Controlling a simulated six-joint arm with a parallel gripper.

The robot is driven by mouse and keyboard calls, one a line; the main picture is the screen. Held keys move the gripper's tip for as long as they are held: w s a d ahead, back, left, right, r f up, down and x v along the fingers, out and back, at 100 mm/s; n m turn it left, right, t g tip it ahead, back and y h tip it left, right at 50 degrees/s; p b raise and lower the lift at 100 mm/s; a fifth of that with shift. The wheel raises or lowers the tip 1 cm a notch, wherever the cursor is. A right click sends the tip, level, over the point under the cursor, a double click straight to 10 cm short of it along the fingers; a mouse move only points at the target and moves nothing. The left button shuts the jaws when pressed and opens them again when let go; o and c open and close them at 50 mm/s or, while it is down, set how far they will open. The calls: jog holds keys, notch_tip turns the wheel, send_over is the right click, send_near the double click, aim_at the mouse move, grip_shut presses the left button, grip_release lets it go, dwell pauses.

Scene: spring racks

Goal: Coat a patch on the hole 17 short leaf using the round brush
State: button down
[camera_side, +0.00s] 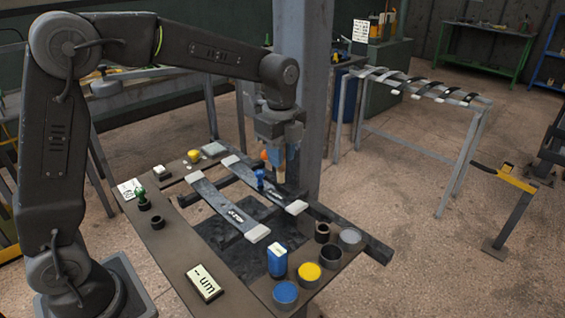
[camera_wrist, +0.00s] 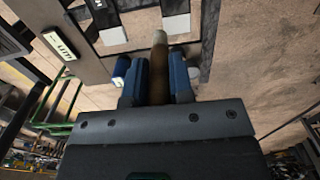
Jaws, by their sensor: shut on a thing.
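Two dark leaves with pale ends lie side by side on the bench in the side view: a left leaf (camera_side: 215,199) and a right leaf (camera_side: 236,170). Both carry small white lettering too small to read, so I cannot tell which is hole 17. My gripper (camera_side: 281,168) is above the far end of the right leaf. In the wrist view, my gripper (camera_wrist: 158,78) has its blue fingers shut on the round brush (camera_wrist: 159,60), with brown shaft and pale tip pointing away. The tip appears clear of the leaves; the exact gap is unclear.
A blue-handled tool (camera_side: 260,179) stands by the right leaf. A steel column is close behind my gripper.

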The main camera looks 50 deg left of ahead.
jog(key=s+d+f, duration=0.1)
jog(key=d, duration=1.6)
jog(key=shift+s+a+f, duration=0.1)
jog(key=shift+s+f, duration=0.05)
jog(key=shift+f, duration=1.45)
jog(key=shift+s+a+f, duration=0.1)
jog(key=shift+f, duration=1.5)
jog(key=shift+f, duration=0.65)
notch_tip(320, 180, up, 7)
jog(key=shift+r, duration=0.1)
